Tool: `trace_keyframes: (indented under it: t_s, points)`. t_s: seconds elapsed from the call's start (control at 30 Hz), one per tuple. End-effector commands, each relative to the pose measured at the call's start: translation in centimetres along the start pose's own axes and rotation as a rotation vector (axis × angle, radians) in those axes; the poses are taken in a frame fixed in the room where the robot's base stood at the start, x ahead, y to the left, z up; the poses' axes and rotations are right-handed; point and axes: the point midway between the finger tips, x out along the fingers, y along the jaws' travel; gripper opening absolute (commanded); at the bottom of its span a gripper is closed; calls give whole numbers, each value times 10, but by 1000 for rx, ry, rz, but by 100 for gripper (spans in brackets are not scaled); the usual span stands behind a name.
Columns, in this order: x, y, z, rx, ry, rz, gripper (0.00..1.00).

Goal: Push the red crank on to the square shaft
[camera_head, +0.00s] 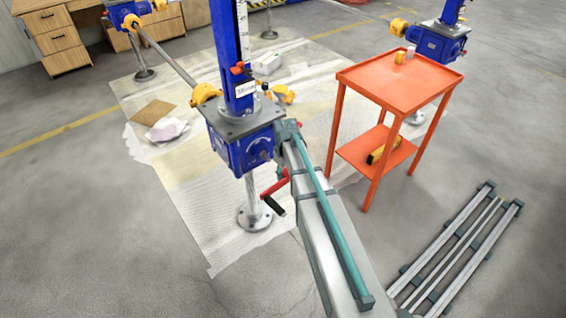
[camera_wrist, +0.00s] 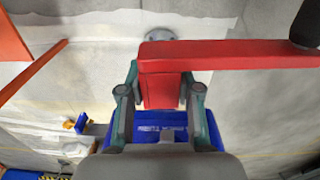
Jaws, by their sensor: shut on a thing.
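The red crank (camera_wrist: 230,55) crosses the upper wrist view, with its hub end between my fingers and its black handle (camera_wrist: 305,25) at the upper right. My gripper (camera_wrist: 160,85) is shut on the hub end, one teal finger on each side. In the head view the crank (camera_head: 275,185) shows beside the blue jack gearbox (camera_head: 237,150), its handle pointing down; my arm hides the gripper there. The gearbox (camera_wrist: 160,125) also shows below the hub in the wrist view. The square shaft is hidden, so I cannot tell whether the crank is on it.
A blue column (camera_head: 228,55) rises above the gearbox, and a steel post with a round foot (camera_head: 254,219) stands below it. An orange cart (camera_head: 398,80) stands to the right. A pale mat (camera_head: 185,190) covers the floor. Other jacks stand behind.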

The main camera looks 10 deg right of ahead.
Motion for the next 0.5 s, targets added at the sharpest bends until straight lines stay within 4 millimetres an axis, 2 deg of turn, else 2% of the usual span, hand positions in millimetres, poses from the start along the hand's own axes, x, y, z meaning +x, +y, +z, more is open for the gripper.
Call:
trace_keyframes:
  t_s: [0.03,0.5]
  points:
    - [-9,-3,4,19,-1,-4,0]
    - [-10,-7,9,67,1,-12,0]
